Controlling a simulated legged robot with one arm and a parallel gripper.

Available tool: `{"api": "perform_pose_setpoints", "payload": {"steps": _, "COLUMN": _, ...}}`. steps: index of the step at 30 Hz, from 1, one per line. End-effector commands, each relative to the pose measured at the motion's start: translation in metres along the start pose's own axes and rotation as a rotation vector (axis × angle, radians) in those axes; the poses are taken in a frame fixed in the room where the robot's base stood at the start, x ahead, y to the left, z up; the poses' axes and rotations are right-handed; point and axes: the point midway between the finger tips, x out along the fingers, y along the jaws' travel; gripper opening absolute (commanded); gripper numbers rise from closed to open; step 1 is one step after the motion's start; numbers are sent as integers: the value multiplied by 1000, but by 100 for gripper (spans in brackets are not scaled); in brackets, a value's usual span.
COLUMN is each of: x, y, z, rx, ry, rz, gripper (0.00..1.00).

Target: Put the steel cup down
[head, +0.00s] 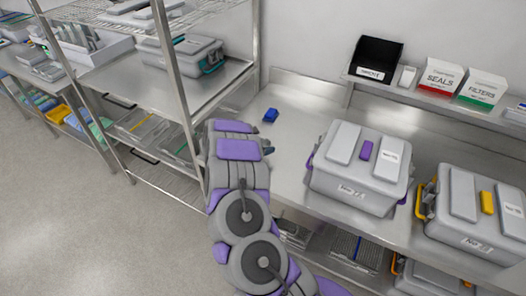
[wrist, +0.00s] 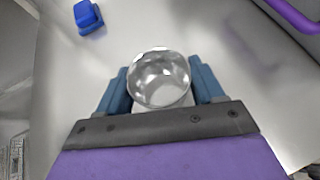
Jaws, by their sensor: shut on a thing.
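The steel cup (wrist: 160,78) is a shiny round vessel, seen from above in the wrist view. My gripper (wrist: 161,88) has its two blue fingers on either side of the cup, shut on it. The steel table (wrist: 225,45) lies below; whether the cup touches it I cannot tell. In the head view my gripper (head: 268,147) is mostly hidden behind my arm, over the left end of the table (head: 285,105), and the cup is hidden there.
A small blue object (head: 270,115) lies on the table beyond my gripper; it also shows in the wrist view (wrist: 88,16). A grey case (head: 352,205) stands to the right. A wire shelf (head: 190,120) stands at the left. Bare steel lies between the blue object and the case.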

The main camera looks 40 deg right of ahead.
Motion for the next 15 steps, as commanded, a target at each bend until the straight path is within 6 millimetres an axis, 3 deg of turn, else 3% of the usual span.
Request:
{"api": "perform_pose_setpoints", "payload": {"steps": 5, "x": 13, "y": -1, "z": -23, "rx": -6, "ry": 0, "rz": -2, "gripper": 37}}
{"api": "perform_pose_setpoints", "payload": {"steps": 15, "x": 14, "y": -1, "z": -25, "rx": -2, "ry": 1, "rz": -1, "gripper": 37}}
